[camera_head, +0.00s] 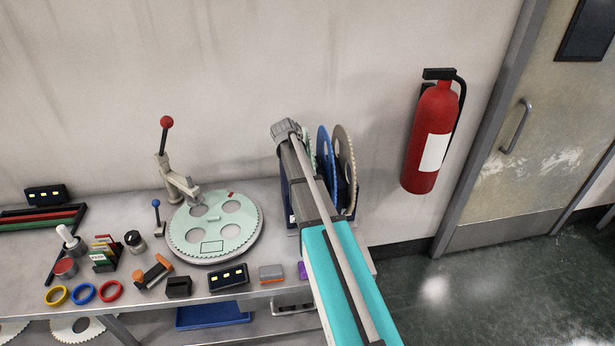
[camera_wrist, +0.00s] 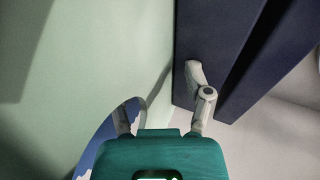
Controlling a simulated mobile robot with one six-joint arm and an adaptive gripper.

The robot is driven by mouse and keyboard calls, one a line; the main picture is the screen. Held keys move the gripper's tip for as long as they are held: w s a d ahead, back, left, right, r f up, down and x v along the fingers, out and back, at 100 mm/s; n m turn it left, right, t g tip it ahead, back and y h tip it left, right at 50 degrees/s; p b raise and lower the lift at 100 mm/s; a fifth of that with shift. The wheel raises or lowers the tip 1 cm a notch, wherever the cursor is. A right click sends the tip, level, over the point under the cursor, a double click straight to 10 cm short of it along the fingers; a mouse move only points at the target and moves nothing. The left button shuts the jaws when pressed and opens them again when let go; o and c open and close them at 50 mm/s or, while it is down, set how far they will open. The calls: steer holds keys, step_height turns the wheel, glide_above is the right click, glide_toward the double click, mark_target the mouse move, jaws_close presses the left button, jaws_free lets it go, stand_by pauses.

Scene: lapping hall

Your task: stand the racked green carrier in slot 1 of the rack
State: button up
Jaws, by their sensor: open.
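The racked green carrier (camera_head: 308,145) stands in the dark blue rack (camera_head: 351,213), mostly hidden behind my arm in the head view. A blue disc (camera_head: 323,148) and a grey-brown toothed disc (camera_head: 346,160) stand to its right. In the wrist view a pale green face, seemingly the green carrier (camera_wrist: 85,70), fills the left side. Dark blue rack walls (camera_wrist: 215,50) are at the right. My gripper (camera_wrist: 164,92) is open, its fingers near the carrier's edge; I cannot tell whether they straddle it. The fingertips are hidden in the head view. Slot numbers cannot be read.
A pale green plate (camera_head: 241,238) with holes lies on the bench, beside a red-knobbed lever (camera_head: 167,158). Coloured rings (camera_head: 84,292) and small blocks (camera_head: 229,278) line the front edge. The wall is close behind the rack; a fire extinguisher (camera_head: 432,135) hangs to the right.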

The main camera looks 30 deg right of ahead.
stand_by(0.5)
jaws_close()
